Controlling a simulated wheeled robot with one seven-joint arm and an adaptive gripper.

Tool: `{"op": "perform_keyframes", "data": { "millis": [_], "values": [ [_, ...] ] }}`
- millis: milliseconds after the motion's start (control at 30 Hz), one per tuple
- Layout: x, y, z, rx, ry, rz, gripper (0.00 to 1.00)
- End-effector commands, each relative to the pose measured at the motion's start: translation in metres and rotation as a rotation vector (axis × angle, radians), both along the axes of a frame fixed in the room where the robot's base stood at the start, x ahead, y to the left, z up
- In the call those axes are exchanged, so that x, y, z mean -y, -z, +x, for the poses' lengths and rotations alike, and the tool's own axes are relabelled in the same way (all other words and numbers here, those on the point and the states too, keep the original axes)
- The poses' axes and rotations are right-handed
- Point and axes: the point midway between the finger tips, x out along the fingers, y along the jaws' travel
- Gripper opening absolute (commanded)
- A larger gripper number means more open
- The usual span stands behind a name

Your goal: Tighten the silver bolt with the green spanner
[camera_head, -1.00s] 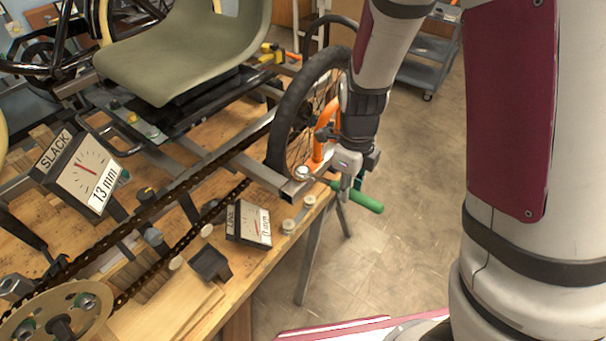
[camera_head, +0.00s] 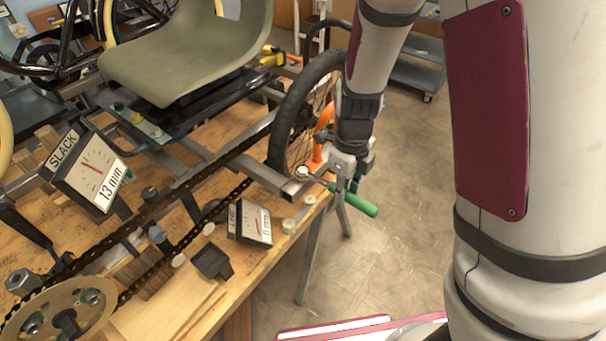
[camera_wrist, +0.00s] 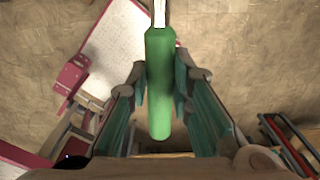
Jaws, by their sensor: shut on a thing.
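The silver bolt (camera_head: 302,173) is at the end of the grey frame tube beside the rear wheel. The green spanner (camera_head: 360,203) runs from it down to the right, its silver head at the bolt. I cannot tell how fully the head is seated. My gripper (camera_head: 344,186) is shut on the green spanner, around the handle, beyond the table's edge. In the wrist view the green handle (camera_wrist: 160,85) lies between my two fingers (camera_wrist: 160,95), with the silver shank leading up out of the picture.
A dial marked SLACK (camera_head: 92,172) reads 13 mm. A smaller dial (camera_head: 250,222) appears to read 0 mm. The wheel (camera_head: 296,115) stands close to my gripper. A black chain (camera_head: 200,178) crosses the wooden table (camera_head: 185,300). Open floor (camera_head: 400,220) lies to the right.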

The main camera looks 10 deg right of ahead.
Motion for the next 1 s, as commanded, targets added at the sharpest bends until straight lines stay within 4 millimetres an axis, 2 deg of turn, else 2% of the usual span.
{"op": "perform_keyframes", "data": {
  "millis": [1000],
  "values": [
    [-0.0095,-0.0002,-0.0068,-0.001,0.084,0.001,0.00]
  ]
}}
